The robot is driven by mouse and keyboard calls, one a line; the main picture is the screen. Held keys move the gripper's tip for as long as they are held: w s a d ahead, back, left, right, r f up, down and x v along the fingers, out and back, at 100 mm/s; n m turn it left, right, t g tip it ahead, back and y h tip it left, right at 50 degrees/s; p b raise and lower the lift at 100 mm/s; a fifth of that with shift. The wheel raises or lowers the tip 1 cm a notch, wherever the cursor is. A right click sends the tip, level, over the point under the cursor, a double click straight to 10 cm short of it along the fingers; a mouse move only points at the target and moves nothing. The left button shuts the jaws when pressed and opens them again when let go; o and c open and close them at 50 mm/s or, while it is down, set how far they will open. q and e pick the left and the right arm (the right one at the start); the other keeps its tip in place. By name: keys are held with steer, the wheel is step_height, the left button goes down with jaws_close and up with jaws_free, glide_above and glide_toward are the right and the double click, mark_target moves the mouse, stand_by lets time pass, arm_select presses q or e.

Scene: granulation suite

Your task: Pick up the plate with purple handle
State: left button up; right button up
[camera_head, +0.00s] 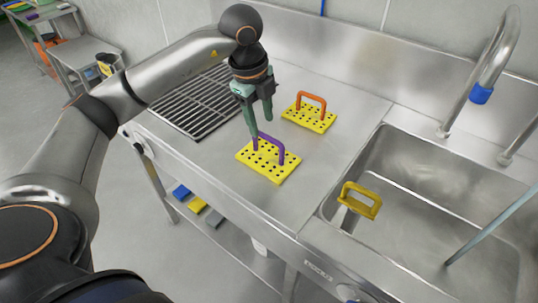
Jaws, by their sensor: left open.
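The plate with the purple handle (266,163) is a yellow plate with rows of dark holes, lying on the steel counter near its front edge. Its purple handle (272,143) arches over the top. My left gripper (261,127) points down, open, above the left end of the purple handle. One finger overlaps that end in the picture; I cannot tell whether they touch. My right gripper is not in view.
A similar yellow plate with an orange handle (310,117) lies just behind and right. A sink (420,193) with a yellow handled item (360,199) and a tap (495,60) are at the right. A slatted drain grid (196,103) is at the left.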

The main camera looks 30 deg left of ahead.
mark_target(264, 135)
arm_select(q)
steer(key=shift+w+f, duration=0.2)
steer(key=shift+f, duration=0.8)
steer(key=shift+w+f, duration=0.15)
steer(key=shift+f, duration=0.85)
steer(key=shift+w+f, duration=0.2)
steer(key=shift+f, duration=0.8)
jaws_close()
steer(key=shift+r, duration=0.1)
